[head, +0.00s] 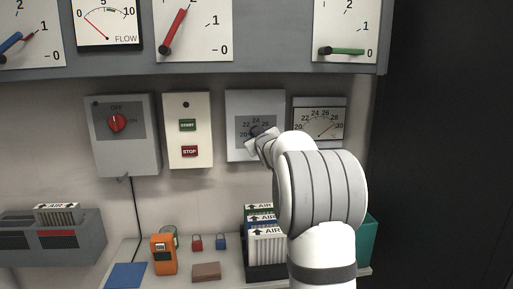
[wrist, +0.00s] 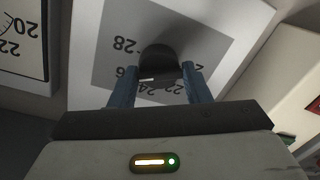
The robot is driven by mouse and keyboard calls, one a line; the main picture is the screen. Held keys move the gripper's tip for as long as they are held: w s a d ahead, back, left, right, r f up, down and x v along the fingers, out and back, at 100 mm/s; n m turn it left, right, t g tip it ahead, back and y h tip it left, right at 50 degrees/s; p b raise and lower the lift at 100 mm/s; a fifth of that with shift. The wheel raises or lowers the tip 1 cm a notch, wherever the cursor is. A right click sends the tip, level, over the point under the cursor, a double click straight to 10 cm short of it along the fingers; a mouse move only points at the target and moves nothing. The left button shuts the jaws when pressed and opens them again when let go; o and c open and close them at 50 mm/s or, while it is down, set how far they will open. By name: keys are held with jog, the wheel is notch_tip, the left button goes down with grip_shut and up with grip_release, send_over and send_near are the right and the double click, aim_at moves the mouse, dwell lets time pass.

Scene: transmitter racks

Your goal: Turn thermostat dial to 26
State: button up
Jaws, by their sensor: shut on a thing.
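The thermostat (head: 240,103) is a pale wall box with a grey dial scale; 22, 24 and 26 show in the head view. Its dark round dial (head: 256,131) is partly covered by my gripper (head: 263,137). In the wrist view the scale appears upside down, with 28, 24 and 22 readable and 26 partly hidden by a finger. The black dial (wrist: 158,62) sits between the two blue fingers of my gripper (wrist: 158,72), which is shut on it. A short white mark shows on the dial; I cannot tell exactly which number it points to.
A temperature gauge (head: 320,116), marked 20 to 30, hangs right of the thermostat. A START/STOP box (head: 187,108) and a box with a red knob (head: 117,122) hang left. Below are AIR filters (head: 267,247) and an orange meter (head: 163,255). A meter cabinet (head: 276,62) overhangs above.

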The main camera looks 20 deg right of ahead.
jog(key=shift+r+n+b, duration=0.1)
jog(key=shift+n+b, duration=0.9)
jog(key=shift+n, duration=0.1)
jog(key=shift+r, duration=0.15)
jog(key=o, duration=0.9)
jog(key=shift+f, duration=0.2)
